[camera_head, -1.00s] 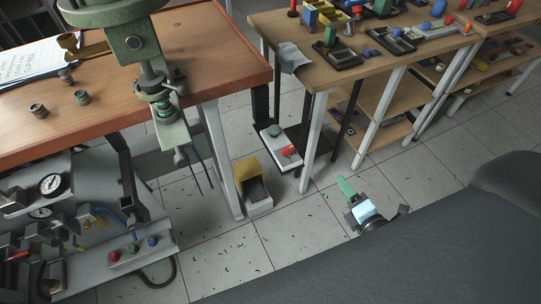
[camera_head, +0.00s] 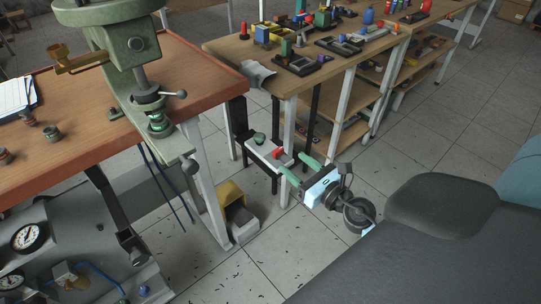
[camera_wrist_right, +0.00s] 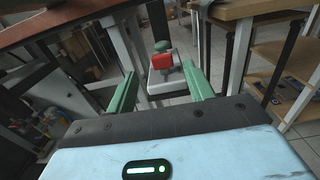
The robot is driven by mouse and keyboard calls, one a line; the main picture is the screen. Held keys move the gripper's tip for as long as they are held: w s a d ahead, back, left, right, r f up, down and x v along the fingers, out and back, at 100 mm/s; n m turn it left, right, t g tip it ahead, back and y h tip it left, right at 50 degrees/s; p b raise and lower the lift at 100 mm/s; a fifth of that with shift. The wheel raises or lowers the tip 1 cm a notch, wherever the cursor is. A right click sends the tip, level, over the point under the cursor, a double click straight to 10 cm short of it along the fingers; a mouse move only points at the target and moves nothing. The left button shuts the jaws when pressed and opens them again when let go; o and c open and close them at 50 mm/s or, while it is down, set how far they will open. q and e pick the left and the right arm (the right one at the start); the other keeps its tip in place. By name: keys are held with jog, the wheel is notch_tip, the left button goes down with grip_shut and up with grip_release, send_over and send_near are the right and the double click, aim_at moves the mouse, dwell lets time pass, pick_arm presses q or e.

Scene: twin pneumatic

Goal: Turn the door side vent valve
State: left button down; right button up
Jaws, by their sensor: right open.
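A small grey box with a red handle (camera_head: 278,153) and a round green knob (camera_head: 259,138) stands low between the two tables. I cannot read any label that names it as the door side vent valve. My right gripper (camera_head: 300,168) is open, with its two green fingers pointing at the box. The red handle is close in front of the fingertips in the head view. In the right wrist view the red handle (camera_wrist_right: 166,62) shows between the open fingers (camera_wrist_right: 160,76), with the green knob behind it. Contact is not visible. My left gripper is not in view.
A wooden workbench (camera_head: 110,105) with a green press (camera_head: 135,44) is at left; a gauge panel (camera_head: 26,238) is below it. A wooden table (camera_head: 222,48) with coloured parts is behind.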

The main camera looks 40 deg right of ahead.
aim_at(278, 149)
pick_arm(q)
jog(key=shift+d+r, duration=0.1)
pick_arm(e)
jog(key=shift+w+d, duration=0.1)
jog(key=w, duration=0.4)
jog(key=w+p, duration=0.1)
jog(key=w, duration=0.1)
jog(key=shift+w+a, duration=0.25)
jog(key=shift+w, duration=0.6)
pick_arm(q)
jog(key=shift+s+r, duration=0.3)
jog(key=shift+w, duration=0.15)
pick_arm(e)
jog(key=shift+c, duration=0.4)
jog(key=c, duration=0.9)
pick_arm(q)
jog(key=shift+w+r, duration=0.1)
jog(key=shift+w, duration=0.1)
